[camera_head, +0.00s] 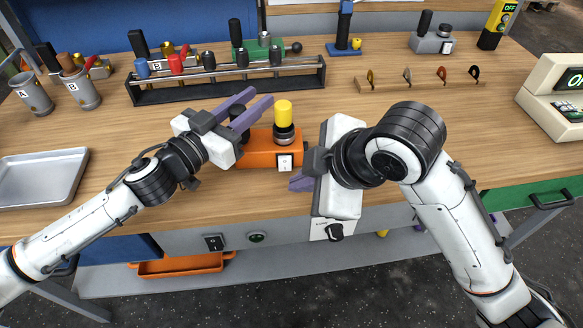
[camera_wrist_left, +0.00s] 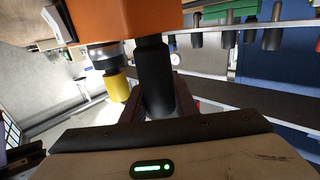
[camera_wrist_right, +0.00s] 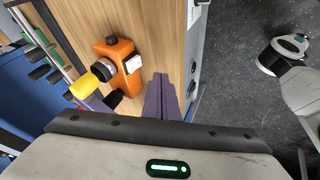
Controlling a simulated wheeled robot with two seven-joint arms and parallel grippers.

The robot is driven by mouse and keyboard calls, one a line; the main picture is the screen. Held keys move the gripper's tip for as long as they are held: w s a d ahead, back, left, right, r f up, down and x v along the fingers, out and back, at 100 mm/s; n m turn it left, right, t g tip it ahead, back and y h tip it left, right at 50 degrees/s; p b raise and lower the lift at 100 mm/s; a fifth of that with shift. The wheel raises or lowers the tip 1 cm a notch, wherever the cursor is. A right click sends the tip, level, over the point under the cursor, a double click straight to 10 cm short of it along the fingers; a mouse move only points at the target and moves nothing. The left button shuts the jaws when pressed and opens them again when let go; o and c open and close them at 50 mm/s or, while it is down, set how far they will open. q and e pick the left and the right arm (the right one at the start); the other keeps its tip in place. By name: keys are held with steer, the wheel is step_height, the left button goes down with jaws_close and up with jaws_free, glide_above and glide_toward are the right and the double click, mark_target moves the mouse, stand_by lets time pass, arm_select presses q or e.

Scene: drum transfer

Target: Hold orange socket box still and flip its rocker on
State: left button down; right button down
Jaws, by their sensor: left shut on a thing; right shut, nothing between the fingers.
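The orange socket box (camera_head: 258,154) stands on the wooden bench near its front edge, with a yellow-capped plug (camera_head: 284,110) upright on top. Its white rocker (camera_head: 285,163) is on the front face; its position is too small to tell. My left gripper (camera_head: 260,95) is shut on the box's black handle (camera_wrist_left: 154,75), left of the yellow plug. My right gripper (camera_head: 296,184) is shut and empty, just in front and to the right of the box. In the right wrist view its fingers (camera_wrist_right: 162,95) are apart from the rocker (camera_wrist_right: 132,64).
A black rack (camera_head: 230,88) with several handled tools stands behind the box. A small wooden hook stand (camera_head: 420,82) is at the back right, and a grey tray (camera_head: 40,178) lies at the left.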

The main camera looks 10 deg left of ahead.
mark_target(285, 164)
steer(key=x, duration=0.4)
steer(key=w, duration=0.2)
steer(key=shift+w+a+f, duration=0.1)
steer(key=shift+w+a, duration=0.1)
steer(key=shift+w, duration=0.1)
steer(key=shift+w+a+f, duration=0.1)
steer(key=shift+w, duration=0.6)
